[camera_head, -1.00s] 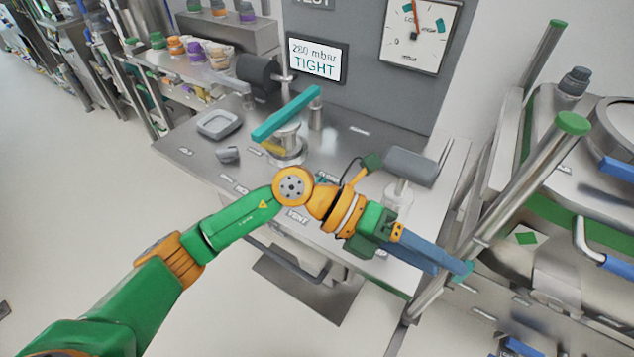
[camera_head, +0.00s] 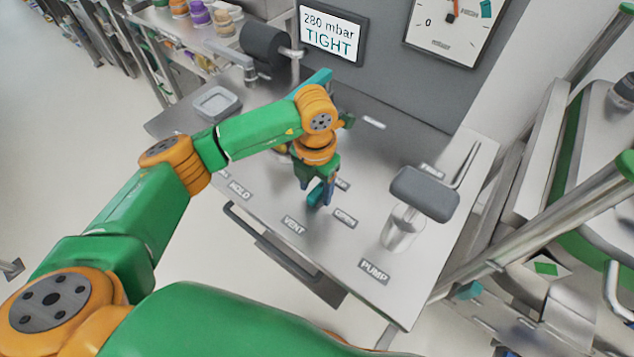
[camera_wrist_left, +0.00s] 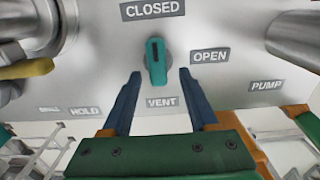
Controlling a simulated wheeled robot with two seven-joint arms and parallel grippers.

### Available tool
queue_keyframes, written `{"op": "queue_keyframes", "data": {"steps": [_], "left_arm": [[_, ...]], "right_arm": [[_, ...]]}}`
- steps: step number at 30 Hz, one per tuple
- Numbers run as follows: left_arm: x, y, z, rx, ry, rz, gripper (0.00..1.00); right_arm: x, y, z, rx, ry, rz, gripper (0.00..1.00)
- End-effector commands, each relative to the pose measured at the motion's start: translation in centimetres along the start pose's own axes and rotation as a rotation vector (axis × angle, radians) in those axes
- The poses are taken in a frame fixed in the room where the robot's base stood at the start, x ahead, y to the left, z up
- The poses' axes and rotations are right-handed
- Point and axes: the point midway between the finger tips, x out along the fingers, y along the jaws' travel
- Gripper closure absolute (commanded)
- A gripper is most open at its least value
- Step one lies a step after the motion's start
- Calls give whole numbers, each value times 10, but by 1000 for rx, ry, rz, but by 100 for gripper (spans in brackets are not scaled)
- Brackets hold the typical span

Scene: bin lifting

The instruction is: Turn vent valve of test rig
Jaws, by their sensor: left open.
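The vent valve is a small teal knob (camera_wrist_left: 156,62) on the steel bench top, between the CLOSED, OPEN and VENT labels in the left wrist view. Its dark line runs roughly up the picture toward CLOSED. In the head view the knob (camera_head: 317,194) shows partly, beside my fingers. My left gripper (camera_head: 322,198) points down over it. In the left wrist view its two blue fingers (camera_wrist_left: 160,76) are open, one on each side of the knob's lower end, with gaps visible. Whether the fingertips are down at knob height I cannot tell. My right gripper is not in view.
A pump handle (camera_head: 424,194) stands right of the knob. A large teal lever (camera_head: 318,78) is mostly hidden behind my left arm. A display (camera_head: 332,33) reads 280 mbar TIGHT beside a dial (camera_head: 455,28). A grey tray (camera_head: 216,103) lies at the back left.

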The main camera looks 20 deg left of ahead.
Motion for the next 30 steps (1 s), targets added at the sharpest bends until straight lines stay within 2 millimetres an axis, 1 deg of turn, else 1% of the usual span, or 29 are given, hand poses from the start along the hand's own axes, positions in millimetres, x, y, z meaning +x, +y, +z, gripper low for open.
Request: {"op": "queue_keyframes", "data": {"steps": [1,4,10,11,12,14,15,17,25,30], "left_arm": [[5,0,-1,0,3,-1,40],[12,0,0,0,0,-1,40],[14,0,0,1,-2,-1,40],[14,0,0,1,-2,-1,45],[14,0,0,1,-2,-1,56],[14,0,0,1,-2,-1,72],[14,0,0,1,-2,-1,83],[14,0,0,1,-1,-1,99],[14,0,0,11,-2,-1,100],[16,0,0,66,-3,0,100]], "right_arm": [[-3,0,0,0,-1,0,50],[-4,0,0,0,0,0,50],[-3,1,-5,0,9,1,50],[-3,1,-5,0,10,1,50],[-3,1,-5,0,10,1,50],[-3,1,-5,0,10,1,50],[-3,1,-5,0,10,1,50],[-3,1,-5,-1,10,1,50],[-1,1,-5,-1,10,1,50],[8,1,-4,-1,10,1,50]]}}
